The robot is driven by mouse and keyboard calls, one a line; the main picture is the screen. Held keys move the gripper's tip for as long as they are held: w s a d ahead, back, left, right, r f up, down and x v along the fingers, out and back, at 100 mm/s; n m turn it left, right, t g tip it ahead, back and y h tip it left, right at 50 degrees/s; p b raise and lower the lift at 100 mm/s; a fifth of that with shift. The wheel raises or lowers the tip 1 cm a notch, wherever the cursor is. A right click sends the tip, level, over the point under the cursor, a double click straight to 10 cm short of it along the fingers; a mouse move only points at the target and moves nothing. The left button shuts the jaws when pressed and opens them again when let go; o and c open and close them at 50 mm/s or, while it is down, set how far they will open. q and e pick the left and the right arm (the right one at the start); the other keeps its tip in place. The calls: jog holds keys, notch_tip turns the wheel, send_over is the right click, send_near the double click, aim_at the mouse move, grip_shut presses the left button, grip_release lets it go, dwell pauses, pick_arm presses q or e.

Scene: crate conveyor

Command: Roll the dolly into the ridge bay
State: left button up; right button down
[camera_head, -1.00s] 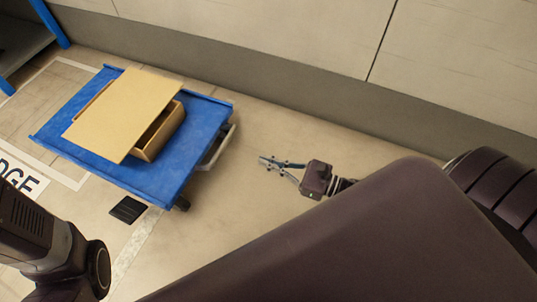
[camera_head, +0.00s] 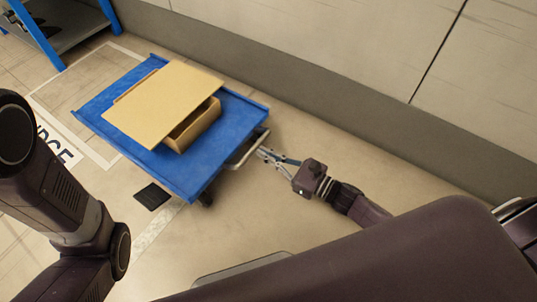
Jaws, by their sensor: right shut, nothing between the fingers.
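The blue dolly (camera_head: 230,140) stands on the floor near the wall, with a cardboard box (camera_head: 160,105) on its deck under a tilted board-like lid. Its grey handle (camera_head: 245,152) sticks out at the right end. My right gripper (camera_head: 263,154) is shut and empty, with its fingertips at the handle; I cannot tell whether they touch it. The ridge bay is a white-outlined floor area (camera_head: 112,45) with partly hidden "RIDGE" lettering (camera_head: 55,145). The dolly's left end overlaps the outlined area. My left arm shows at the left, but its gripper is out of view.
A wall (camera_head: 330,60) runs along the back and right, close to the dolly. A blue-framed shelf (camera_head: 45,38) stands at the upper left. A small black plate (camera_head: 152,196) lies on the floor in front of the dolly.

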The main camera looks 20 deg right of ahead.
jog(key=shift+b+x, duration=0.65)
jog(key=shift+x, duration=1.9)
